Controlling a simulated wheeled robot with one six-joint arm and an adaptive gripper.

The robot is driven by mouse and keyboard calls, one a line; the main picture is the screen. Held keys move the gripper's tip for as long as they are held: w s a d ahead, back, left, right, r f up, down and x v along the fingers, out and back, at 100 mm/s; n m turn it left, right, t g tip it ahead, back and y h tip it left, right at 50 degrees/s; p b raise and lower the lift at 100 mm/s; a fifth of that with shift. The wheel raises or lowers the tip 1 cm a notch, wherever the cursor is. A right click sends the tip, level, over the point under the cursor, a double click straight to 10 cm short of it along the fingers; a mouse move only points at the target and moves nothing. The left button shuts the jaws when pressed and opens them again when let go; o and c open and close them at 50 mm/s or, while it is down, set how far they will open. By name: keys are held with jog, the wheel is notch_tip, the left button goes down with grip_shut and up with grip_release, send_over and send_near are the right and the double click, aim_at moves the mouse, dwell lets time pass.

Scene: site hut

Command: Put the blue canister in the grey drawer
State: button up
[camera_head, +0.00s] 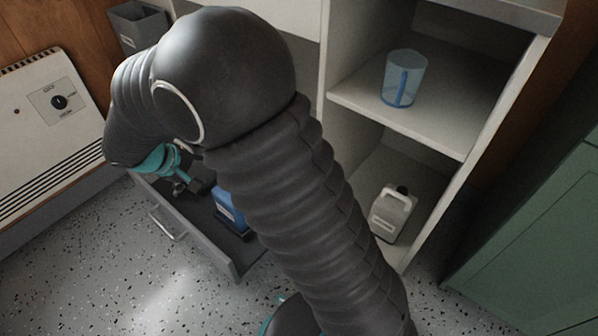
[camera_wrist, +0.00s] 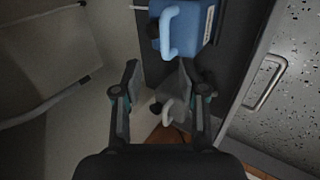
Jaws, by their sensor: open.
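The blue canister (camera_head: 228,212) sits inside the open grey drawer (camera_head: 205,250), partly hidden behind my arm. In the wrist view the blue canister (camera_wrist: 190,30), with its pale blue handle, is at the top, beyond my fingertips and apart from them. The drawer's pull handle (camera_wrist: 266,83) shows at the right there. My gripper (camera_wrist: 165,82) is open, with clear space between its fingers and the canister. In the head view my gripper (camera_head: 182,184) is over the drawer, mostly hidden by my arm.
A grey object (camera_wrist: 180,98) with a pale handle shows between my fingers in the wrist view. A clear blue jug (camera_head: 404,80) stands on the shelf; a white canister (camera_head: 392,213) is below. A heater (camera_head: 50,125) is left, a green cabinet (camera_head: 530,240) right.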

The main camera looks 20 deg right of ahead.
jog(key=s+d+r+m+y, duration=0.2)
jog(key=s+d+r, duration=0.5)
jog(key=d, duration=0.3)
jog(key=s+d+r+m+y, duration=0.2)
jog(key=s+d+r+m, duration=0.1)
jog(key=s+d+r, duration=0.5)
jog(key=s+d+r+m+t+y, duration=0.1)
jog(key=s+d, duration=0.3)
jog(key=s, duration=0.4)
jog(key=shift+d+m+t+y, duration=0.25)
jog(key=shift+m+t+y, duration=0.05)
jog(key=shift+t, duration=0.1)
